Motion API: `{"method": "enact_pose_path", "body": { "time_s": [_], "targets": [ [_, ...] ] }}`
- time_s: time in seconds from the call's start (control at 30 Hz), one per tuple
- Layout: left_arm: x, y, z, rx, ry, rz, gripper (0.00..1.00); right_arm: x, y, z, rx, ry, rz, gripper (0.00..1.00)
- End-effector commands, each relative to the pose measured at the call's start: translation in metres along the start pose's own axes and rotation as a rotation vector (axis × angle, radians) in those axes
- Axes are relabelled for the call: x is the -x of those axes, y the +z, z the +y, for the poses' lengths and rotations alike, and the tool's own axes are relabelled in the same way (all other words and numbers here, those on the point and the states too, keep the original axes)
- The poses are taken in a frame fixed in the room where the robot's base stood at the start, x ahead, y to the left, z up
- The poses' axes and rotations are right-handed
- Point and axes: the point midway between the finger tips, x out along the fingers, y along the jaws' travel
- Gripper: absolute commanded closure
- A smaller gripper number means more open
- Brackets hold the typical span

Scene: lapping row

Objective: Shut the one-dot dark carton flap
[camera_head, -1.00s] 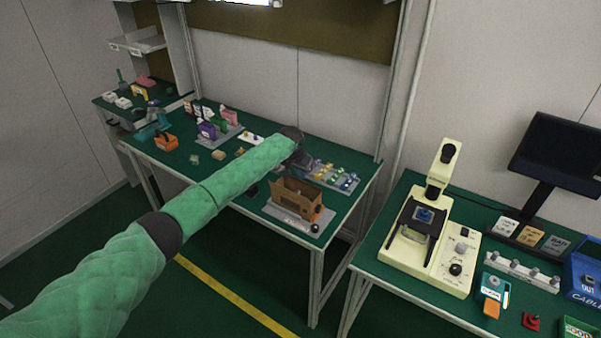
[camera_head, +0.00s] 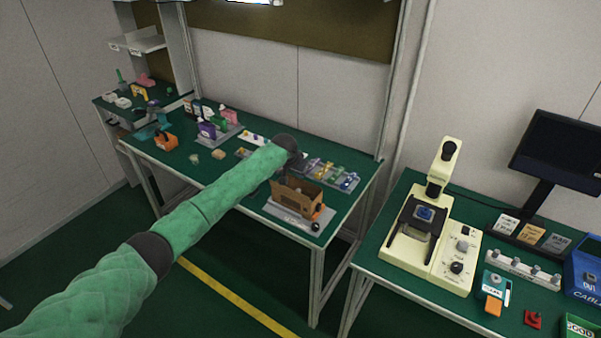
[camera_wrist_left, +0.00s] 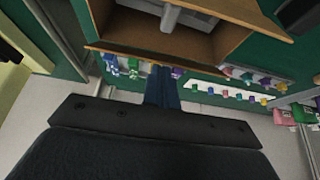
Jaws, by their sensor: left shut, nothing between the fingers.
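The brown open carton (camera_head: 297,198) stands on a light grey base plate (camera_head: 285,217) near the front right of the far green bench. In the left wrist view the carton (camera_wrist_left: 226,38) fills the top, its inside showing, with a flap (camera_wrist_left: 150,62) along its near edge. I cannot make out any dots on the flaps. My left gripper is at the carton's far side in the head view, mostly hidden behind my wrist. In the left wrist view my left gripper (camera_wrist_left: 163,72) is shut and empty, its tips at the flap's edge; I cannot tell if they touch.
Small coloured parts on a grey tray (camera_head: 330,175) stand behind the carton. A black knob (camera_head: 315,227) sits at the base plate's front right. An orange caddy (camera_head: 165,140) is farther left. A cream microscope (camera_head: 430,235) stands on the right bench.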

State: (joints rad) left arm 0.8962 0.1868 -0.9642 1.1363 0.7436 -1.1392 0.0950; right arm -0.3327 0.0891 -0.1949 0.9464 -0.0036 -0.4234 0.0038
Motion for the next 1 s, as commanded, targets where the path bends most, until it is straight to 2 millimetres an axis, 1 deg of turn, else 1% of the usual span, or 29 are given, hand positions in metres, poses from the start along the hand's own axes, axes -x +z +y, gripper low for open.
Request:
{"method": "enact_pose_path", "body": {
  "time_s": [0.03,0.17,0.33,0.6,0.73,1.0],
  "targets": [
    [-0.002,0.004,0.0,0.001,0.001,0.017,1.0,-0.002,-0.001,0.0,0.0,0.0,0.0,0.75],
    [-0.004,0.008,0.001,0.001,0.002,0.088,1.0,-0.003,-0.009,-0.001,0.0,-0.001,0.004,0.75],
    [-0.006,0.018,0.0,0.002,0.001,0.21,1.0,0.002,-0.04,-0.003,-0.001,-0.002,0.028,0.75],
    [-0.007,0.029,0.0,0.001,0.001,0.41,1.0,0.034,-0.072,-0.016,-0.016,-0.018,-0.001,0.75],
    [-0.007,0.032,0.0,0.001,0.0,0.484,1.0,0.047,-0.08,-0.019,-0.021,-0.023,-0.011,0.75],
    [-0.007,0.036,0.0,0.0,-0.001,0.478,1.0,0.058,-0.087,-0.021,-0.024,-0.027,-0.018,0.75]
  ]
}}
